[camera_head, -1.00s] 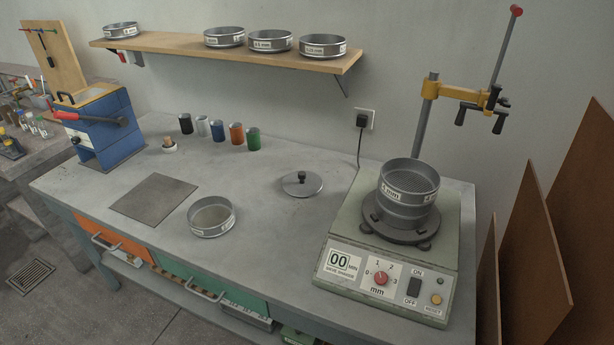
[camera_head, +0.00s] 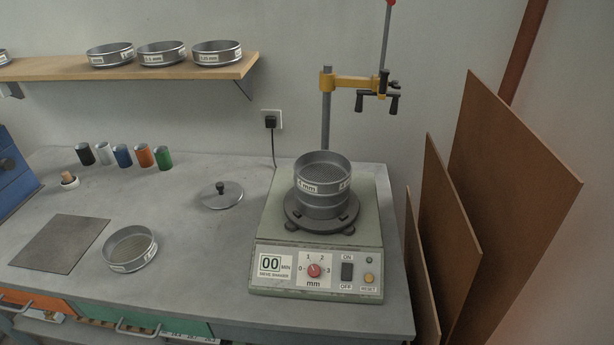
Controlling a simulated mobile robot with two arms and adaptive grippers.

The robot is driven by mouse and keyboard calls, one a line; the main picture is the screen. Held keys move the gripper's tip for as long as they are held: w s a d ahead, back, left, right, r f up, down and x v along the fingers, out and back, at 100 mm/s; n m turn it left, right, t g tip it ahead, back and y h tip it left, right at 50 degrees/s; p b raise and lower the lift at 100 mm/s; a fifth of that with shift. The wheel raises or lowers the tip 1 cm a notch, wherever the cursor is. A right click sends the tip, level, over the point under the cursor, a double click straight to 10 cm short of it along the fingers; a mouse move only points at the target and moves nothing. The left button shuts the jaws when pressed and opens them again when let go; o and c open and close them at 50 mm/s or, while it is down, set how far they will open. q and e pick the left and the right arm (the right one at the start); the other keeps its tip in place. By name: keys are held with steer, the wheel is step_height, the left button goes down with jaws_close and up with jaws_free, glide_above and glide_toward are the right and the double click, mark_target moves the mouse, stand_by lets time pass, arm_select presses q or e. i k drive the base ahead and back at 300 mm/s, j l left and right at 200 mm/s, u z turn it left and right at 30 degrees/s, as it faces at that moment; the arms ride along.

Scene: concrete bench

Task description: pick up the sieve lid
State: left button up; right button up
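The sieve lid (camera_head: 221,196) is a round grey metal disc with a dark knob on top. It lies flat on the concrete bench, left of the sieve shaker (camera_head: 316,265). A stack of sieves (camera_head: 322,186) stands on the shaker's round plate. A loose sieve (camera_head: 130,248) lies on the bench to the front left of the lid. Neither of my grippers shows in the head view.
Several coloured cups (camera_head: 123,156) stand behind and left of the lid. A shelf (camera_head: 130,70) with sieves hangs above. A clamp arm (camera_head: 350,84) on a post rises behind the shaker. Brown boards (camera_head: 500,180) lean at the right. The bench around the lid is clear.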

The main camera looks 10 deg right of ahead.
mark_target(221, 194)
steer(key=i+j+z, duration=0.15)
steer(key=j+z, duration=0.2)
steer(key=i+j+z, duration=0.1)
steer(key=j+z, duration=0.55)
steer(key=i+j, duration=0.05)
steer(key=j, duration=0.05)
